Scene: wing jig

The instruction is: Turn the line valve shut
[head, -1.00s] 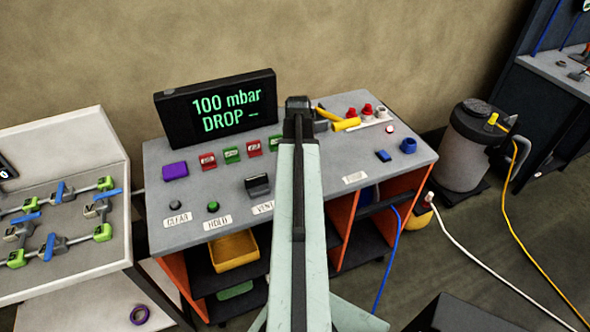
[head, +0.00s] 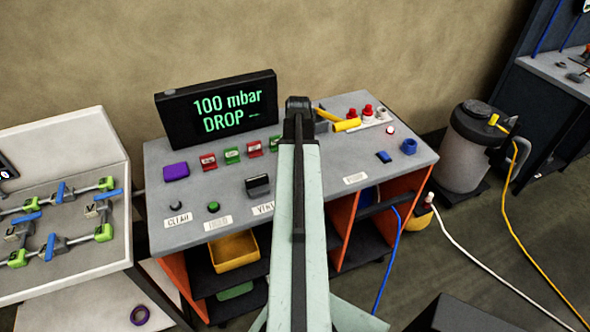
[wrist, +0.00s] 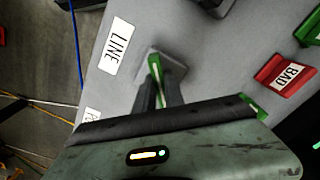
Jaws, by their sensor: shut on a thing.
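The line valve's green handle (wrist: 155,70) stands on a small grey base on the bench top in the wrist view. The white LINE label (wrist: 117,45) lies to its left. My gripper (wrist: 159,88) is shut on the handle, one dark finger on each side. The handle's lower end is hidden between the fingers. In the head view my arm covers the valve and my fingers.
The grey bench (head: 225,180) carries a display (head: 217,108) reading "100 mbar DROP –". A black switch (head: 258,186) lies left of my arm and a yellow cylinder (head: 347,125) right of it. A red BAD tag (wrist: 285,74) stands right of the valve.

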